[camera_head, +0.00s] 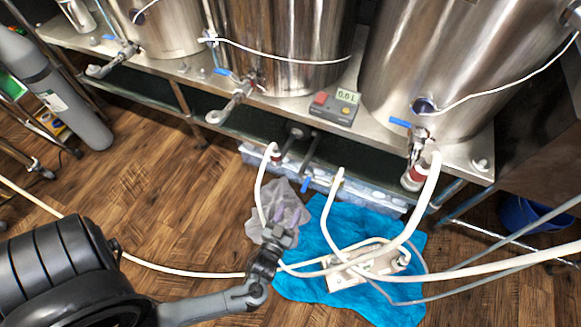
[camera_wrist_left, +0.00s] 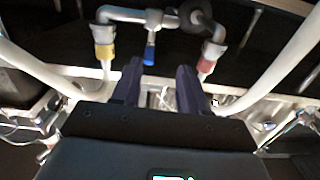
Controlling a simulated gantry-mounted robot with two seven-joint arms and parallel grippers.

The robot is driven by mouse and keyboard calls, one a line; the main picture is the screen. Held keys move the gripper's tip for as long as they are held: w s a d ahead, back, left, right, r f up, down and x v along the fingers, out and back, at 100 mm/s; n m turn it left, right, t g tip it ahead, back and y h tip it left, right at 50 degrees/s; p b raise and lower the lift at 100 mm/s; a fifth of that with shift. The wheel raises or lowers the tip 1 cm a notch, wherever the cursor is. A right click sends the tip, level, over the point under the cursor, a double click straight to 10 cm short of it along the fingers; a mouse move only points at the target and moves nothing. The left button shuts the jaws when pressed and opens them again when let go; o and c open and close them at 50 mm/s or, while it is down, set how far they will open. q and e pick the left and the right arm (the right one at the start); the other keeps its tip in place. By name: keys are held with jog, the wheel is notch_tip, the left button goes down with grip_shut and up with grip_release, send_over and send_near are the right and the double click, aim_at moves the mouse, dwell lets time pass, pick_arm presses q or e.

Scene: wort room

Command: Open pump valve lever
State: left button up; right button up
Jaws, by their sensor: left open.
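The pump valve lever (camera_wrist_left: 150,52) is a small blue handle below a metal pipe assembly in the left wrist view. It hangs down between a yellow-banded fitting at left and a red-banded fitting at right. A blue lever (camera_head: 305,185) also shows under the bench in the head view. My left gripper (camera_head: 279,232) is in front of the pump piping, above the floor. In the left wrist view its two dark fingers (camera_wrist_left: 159,67) are open, with the lever beyond and between their tips, nearer the left finger. I cannot tell any contact. My right gripper is not in view.
White hoses (camera_head: 333,215) rise around my gripper on both sides. Steel kettles (camera_head: 285,45) stand on the bench with other blue-handled valves. A control box (camera_head: 335,107) sits on the bench edge. A blue cloth (camera_head: 312,285) and grey cloth (camera_head: 287,207) lie on the wood floor.

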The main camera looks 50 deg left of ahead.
aim_at(307, 181)
pick_arm(q)
jog(key=w+a+b, duration=0.1)
jog(key=w, duration=0.2)
jog(key=w+a+r+b, duration=0.1)
jog(key=w, duration=0.3)
jog(key=w+a+r+b, duration=0.1)
jog(key=w+b, duration=0.1)
jog(key=w, duration=0.1)
jog(key=shift+w+r, duration=0.1)
jog(key=shift+w, duration=0.1)
jog(key=shift+w+a+r, duration=0.1)
jog(key=shift+w+a, duration=0.2)
jog(key=shift+w, duration=0.3)
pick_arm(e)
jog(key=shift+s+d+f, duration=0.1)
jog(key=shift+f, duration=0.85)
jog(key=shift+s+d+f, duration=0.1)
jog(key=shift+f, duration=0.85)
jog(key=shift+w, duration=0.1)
pick_arm(q)
grip_shut()
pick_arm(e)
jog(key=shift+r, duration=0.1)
